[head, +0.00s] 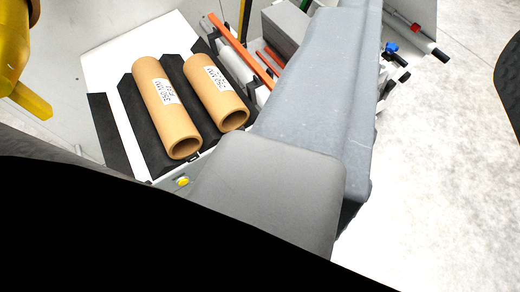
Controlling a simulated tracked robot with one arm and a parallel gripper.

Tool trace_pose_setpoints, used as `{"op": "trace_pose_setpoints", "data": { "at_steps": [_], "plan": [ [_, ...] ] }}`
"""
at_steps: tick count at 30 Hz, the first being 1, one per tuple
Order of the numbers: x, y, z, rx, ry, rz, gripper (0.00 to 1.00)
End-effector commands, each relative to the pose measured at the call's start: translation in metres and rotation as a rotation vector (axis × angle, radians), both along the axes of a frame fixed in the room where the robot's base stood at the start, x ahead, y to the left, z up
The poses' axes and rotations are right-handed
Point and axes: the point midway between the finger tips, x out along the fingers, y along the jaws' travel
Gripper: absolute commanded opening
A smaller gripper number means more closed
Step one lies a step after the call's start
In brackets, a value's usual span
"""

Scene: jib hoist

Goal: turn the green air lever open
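I see no green air lever in the head view. My gripper does not show either. A large black shape and grey parts, which I take to be my own body, cover the bottom and the centre right. A small blue knob (390,47) on dark fittings sits at the upper right, partly behind the grey part. A bar with a red section (414,27) and a black end lies above it.
Two tan cardboard tubes (166,108) with white labels lie on a black cradle (117,137) on a white panel. A yellow button (182,181) sits at its front edge. Orange bars (243,50) lie beside a grey block. A yellow thing (14,45) is at upper left. Pale floor (450,170) shows at right.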

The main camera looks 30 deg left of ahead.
Motion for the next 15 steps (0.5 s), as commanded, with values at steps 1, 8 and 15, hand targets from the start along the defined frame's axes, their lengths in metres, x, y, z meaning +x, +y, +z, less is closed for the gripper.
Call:
{"op": "trace_pose_setpoints", "data": {
  "at_steps": [1,8,15],
  "plan": [
    [0.0,0.0,0.0,0.0,-0.001,0.0,0.36],
    [0.0,0.0,0.0,0.0,-0.001,0.0,0.36],
    [0.015,0.002,-0.024,0.075,0.053,0.007,0.36]
  ]
}}
